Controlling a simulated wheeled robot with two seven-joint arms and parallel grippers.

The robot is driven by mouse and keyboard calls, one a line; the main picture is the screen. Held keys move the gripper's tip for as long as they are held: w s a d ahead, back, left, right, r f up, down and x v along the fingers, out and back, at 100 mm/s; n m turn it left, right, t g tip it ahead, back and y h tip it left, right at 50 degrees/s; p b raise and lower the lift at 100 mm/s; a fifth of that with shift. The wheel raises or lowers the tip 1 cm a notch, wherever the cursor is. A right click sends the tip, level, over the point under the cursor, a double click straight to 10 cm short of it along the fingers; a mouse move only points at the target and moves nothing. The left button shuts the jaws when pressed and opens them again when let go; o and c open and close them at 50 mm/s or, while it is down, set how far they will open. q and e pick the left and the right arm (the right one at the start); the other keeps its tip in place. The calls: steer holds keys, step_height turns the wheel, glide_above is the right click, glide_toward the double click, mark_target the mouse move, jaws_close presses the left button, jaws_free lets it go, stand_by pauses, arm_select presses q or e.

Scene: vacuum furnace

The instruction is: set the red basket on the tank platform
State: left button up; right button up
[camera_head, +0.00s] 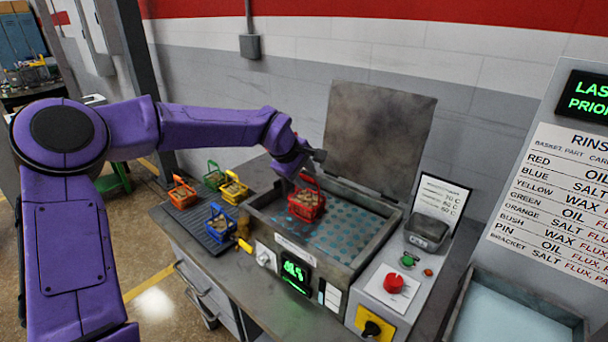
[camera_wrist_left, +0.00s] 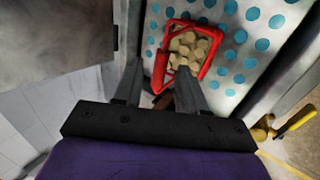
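The red basket (camera_head: 306,204), full of tan parts, is over the left part of the tank's perforated platform (camera_head: 350,235). It looks upright and seems to rest on the platform; its underside is hidden. My left gripper (camera_head: 312,160) is just above the basket, by its raised handle. In the left wrist view, the red basket (camera_wrist_left: 187,47) lies just beyond the fingers (camera_wrist_left: 159,72). The fingers are spread apart, with nothing clearly clamped between them. My right gripper is out of view.
Orange (camera_head: 182,193), green (camera_head: 214,176), yellow (camera_head: 234,189) and blue (camera_head: 220,223) baskets stand on a dark tray left of the tank. The open lid (camera_head: 378,135) rises behind the tank. A control panel (camera_head: 395,285) is on the right. The platform's right part is clear.

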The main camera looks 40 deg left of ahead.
arm_select(q)
steer(key=shift+s+r, duration=0.1)
steer(key=shift+r, duration=0.25)
steer(key=p+v, duration=0.3)
steer(key=v, duration=0.8)
steer(key=shift+s+r+p, duration=0.2)
steer(key=shift+p, duration=0.2)
steer(key=shift+f, duration=0.15)
